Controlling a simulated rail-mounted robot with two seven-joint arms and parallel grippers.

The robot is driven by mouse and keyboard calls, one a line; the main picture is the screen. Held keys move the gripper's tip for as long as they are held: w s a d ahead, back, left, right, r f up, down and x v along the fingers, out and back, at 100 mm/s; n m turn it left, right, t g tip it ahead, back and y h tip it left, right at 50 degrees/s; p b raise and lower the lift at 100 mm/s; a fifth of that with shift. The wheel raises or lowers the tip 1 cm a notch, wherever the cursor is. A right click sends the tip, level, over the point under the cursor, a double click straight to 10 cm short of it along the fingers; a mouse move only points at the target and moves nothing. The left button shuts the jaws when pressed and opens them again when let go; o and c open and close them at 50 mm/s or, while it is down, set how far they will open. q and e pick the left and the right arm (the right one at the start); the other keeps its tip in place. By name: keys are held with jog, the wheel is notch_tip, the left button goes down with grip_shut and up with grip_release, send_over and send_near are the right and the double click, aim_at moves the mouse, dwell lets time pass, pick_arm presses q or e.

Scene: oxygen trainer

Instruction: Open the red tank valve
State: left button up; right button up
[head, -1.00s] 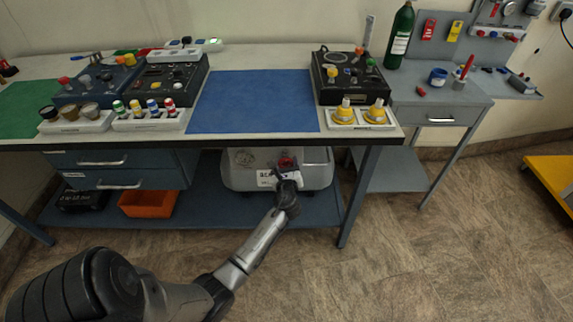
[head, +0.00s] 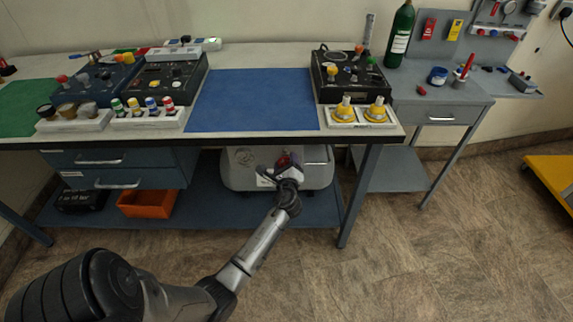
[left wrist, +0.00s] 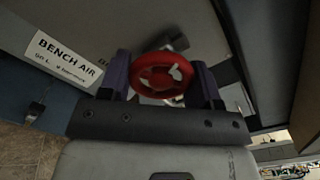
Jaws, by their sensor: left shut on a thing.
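The red tank valve is a round spoked handwheel (left wrist: 162,76) in the left wrist view. It also shows small and partly covered in the head view (head: 284,160), on the front of a whitish tank unit (head: 239,177) on the bench's lower shelf. My left gripper (head: 281,170) is at the wheel. In the left wrist view its two fingers (left wrist: 162,80) stand on either side of the wheel and are shut on it. My right gripper is not in view.
A "BENCH AIR" label (left wrist: 64,57) is beside the wheel in the wrist view. The bench top with a blue mat (head: 253,101) overhangs the shelf. An orange bin (head: 147,204) stands left on the shelf, and a bench leg (head: 358,197) stands to the right.

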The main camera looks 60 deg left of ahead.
pick_arm(q)
jog(key=n+b, duration=0.1)
jog(key=n, duration=0.3)
jog(key=shift+w+n, duration=0.1)
jog(key=shift+n, duration=0.2)
jog(key=n+b, duration=0.2)
jog(key=n, duration=0.2)
jog(key=shift+n, duration=0.3)
jog(key=n+b, duration=0.2)
jog(key=n, duration=0.2)
jog(key=shift+r+n, duration=0.15)
jog(key=shift+n, duration=0.15)
jog(key=n+b, duration=0.1)
jog(key=n, duration=0.4)
jog(key=shift+r+b, duration=0.15)
jog(key=shift+b, duration=0.25)
jog(key=n, duration=0.3)
jog(key=shift+r, duration=0.1)
jog(key=n, duration=0.2)
jog(key=shift+n, duration=0.4)
jog(key=n, duration=0.2)
jog(key=n+p, duration=0.1)
jog(key=shift+s+r+n, duration=0.15)
jog(key=shift+s+n, duration=0.05)
jog(key=shift+n, duration=0.2)
jog(key=shift+a+n+p, duration=0.1)
jog(key=shift+n+p, duration=0.6)
jog(key=shift+n, duration=0.5)
